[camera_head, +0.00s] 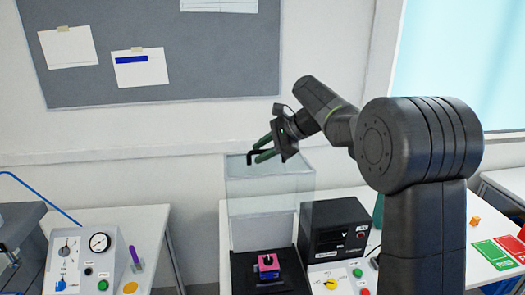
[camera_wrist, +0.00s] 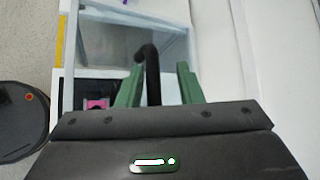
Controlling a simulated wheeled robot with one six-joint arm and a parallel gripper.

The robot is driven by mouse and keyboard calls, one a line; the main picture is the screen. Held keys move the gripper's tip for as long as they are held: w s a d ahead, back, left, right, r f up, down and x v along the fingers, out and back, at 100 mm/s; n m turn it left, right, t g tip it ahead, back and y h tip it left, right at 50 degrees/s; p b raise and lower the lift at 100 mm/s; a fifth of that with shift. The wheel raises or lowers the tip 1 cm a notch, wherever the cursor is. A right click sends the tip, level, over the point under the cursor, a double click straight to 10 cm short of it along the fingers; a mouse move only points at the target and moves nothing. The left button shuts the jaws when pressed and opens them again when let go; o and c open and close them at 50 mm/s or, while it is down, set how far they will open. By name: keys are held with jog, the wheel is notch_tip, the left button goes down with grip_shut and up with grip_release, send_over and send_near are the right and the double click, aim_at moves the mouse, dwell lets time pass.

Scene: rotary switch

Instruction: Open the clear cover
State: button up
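The clear cover (camera_head: 270,203) is a see-through box with pale edges in the head view, above a black base (camera_head: 243,284). Its pane also shows in the wrist view (camera_wrist: 115,45). A black hooked handle (camera_head: 252,158) sits at its top. A pink rotary switch (camera_head: 268,262) stands on the base below the cover. My gripper (camera_head: 262,149) is at the cover's top by the handle. In the wrist view its green fingers (camera_wrist: 158,88) are apart, with the handle (camera_wrist: 152,75) between them and gaps on both sides. I cannot tell whether the cover is tilted.
A black instrument box (camera_head: 333,228) stands right of the cover, with a white button panel (camera_head: 335,279) before it. A gauge panel (camera_head: 85,262) stands on the left table. The wall and grey board (camera_head: 200,60) are behind. Air above the cover's left side is free.

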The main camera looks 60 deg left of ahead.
jog(key=shift+f, duration=0.1)
jog(key=b+v, duration=0.2)
jog(key=v, duration=1.2)
